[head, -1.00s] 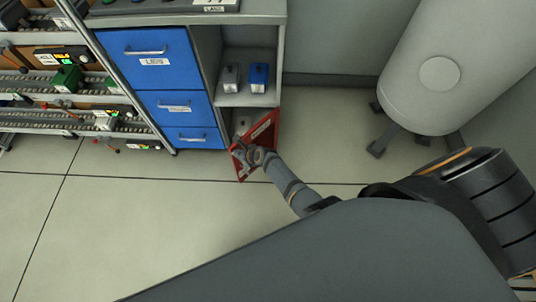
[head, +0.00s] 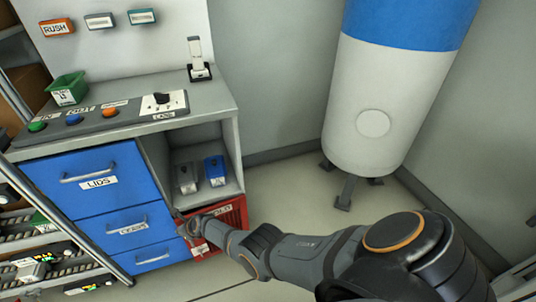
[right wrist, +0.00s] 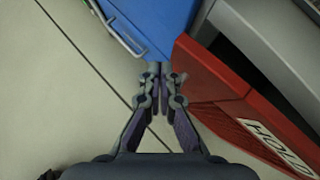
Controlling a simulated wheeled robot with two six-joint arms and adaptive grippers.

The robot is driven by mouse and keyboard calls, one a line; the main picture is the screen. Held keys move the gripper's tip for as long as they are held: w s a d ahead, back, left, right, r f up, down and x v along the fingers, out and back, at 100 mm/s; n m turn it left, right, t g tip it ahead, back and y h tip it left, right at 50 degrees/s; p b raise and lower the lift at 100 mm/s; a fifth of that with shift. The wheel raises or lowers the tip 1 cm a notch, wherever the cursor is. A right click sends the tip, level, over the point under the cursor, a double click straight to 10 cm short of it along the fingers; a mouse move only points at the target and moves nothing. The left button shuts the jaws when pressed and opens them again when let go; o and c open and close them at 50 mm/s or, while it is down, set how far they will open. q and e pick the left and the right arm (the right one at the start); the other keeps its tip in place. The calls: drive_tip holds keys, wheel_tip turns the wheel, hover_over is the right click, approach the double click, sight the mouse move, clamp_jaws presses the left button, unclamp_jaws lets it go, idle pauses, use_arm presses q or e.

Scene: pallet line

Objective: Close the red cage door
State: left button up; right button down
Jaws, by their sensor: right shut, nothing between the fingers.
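The red cage door (head: 236,218), with a white HOLD label, lies across the low opening under the shelf, right of the blue drawers. It also fills the right of the right wrist view (right wrist: 222,88). I cannot tell whether it sits flush; a dark gap shows behind its upper edge in the wrist view. My right gripper (head: 187,228) is shut and empty, at the door's left end by the lowest blue drawer. In the wrist view its fingertips (right wrist: 160,72) are together beside the door's edge; contact is unclear. My left gripper is out of view.
Blue drawers (head: 83,181) with handles stand left of the door. A grey and a blue item (head: 215,170) sit on the shelf above. A white and blue tank (head: 385,110) on legs stands at the right. Roller racks (head: 35,262) are at lower left.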

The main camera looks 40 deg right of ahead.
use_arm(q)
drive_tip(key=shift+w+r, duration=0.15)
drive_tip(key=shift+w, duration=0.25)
use_arm(e)
drive_tip(key=shift+w, duration=0.4)
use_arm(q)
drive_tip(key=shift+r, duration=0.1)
use_arm(e)
drive_tip(key=shift+s, duration=0.1)
